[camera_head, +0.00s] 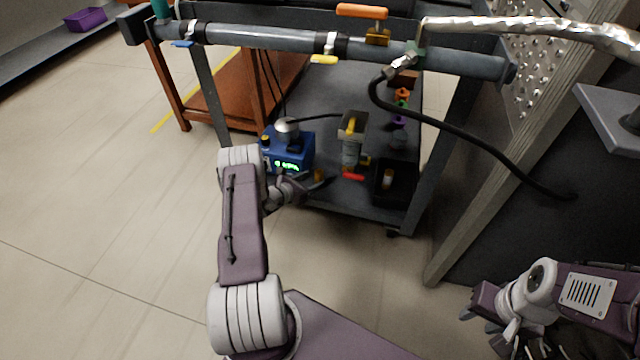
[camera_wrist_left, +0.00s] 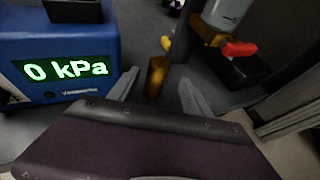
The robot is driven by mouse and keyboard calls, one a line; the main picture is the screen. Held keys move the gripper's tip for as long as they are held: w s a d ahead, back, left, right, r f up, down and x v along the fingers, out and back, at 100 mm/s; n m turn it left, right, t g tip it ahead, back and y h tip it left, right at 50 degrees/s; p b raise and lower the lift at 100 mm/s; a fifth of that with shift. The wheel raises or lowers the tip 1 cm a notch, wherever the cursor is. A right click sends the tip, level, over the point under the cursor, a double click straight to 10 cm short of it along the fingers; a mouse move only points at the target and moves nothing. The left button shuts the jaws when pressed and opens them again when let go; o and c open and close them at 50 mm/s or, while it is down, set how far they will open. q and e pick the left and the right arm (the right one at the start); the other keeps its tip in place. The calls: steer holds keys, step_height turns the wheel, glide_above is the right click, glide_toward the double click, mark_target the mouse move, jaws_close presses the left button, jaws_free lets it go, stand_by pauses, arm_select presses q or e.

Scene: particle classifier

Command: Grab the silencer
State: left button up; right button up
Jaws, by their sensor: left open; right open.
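A small brass-coloured cylinder, which looks like the silencer (camera_wrist_left: 157,72), stands upright on the cart's lower shelf. It shows as a small orange-brown shape in the head view (camera_head: 319,174). My left gripper (camera_wrist_left: 158,84) is open, with one finger on each side of the cylinder in the wrist view. I cannot tell whether either finger touches it. In the head view the left gripper (camera_head: 312,183) is low, just right of the blue gauge box. My right gripper (camera_head: 490,322) is open and empty at the lower right, away from the cart.
The blue box (camera_head: 288,153) reading "0 kPa" stands close to the left gripper. A clear-bowled filter unit (camera_head: 352,150) with a red handle and a black bin (camera_head: 395,183) stand to the right. A grey pipe (camera_head: 270,38) and black hose (camera_head: 470,140) cross above.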

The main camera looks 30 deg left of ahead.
mark_target(319, 171)
arm_select(q)
steer(key=b+x, duration=0.4)
steer(key=shift+w+a+f, duration=0.1)
steer(key=shift+w+f, duration=0.15)
steer(key=shift+w, duration=0.1)
steer(key=shift+w+r+b, duration=0.1)
steer(key=shift+w+b, duration=0.15)
steer(key=shift+b, duration=0.05)
steer(key=shift+r, duration=0.1)
jaws_close()
step_height(319, 171, up, 5)
steer(key=p, duration=0.4)
steer(key=s+d+r+p, duration=0.6)
steer(key=d+p, duration=0.1)
steer(key=d, duration=0.2)
steer(key=shift+s+d+p, duration=0.2)
steer(key=shift+s+p, duration=0.2)
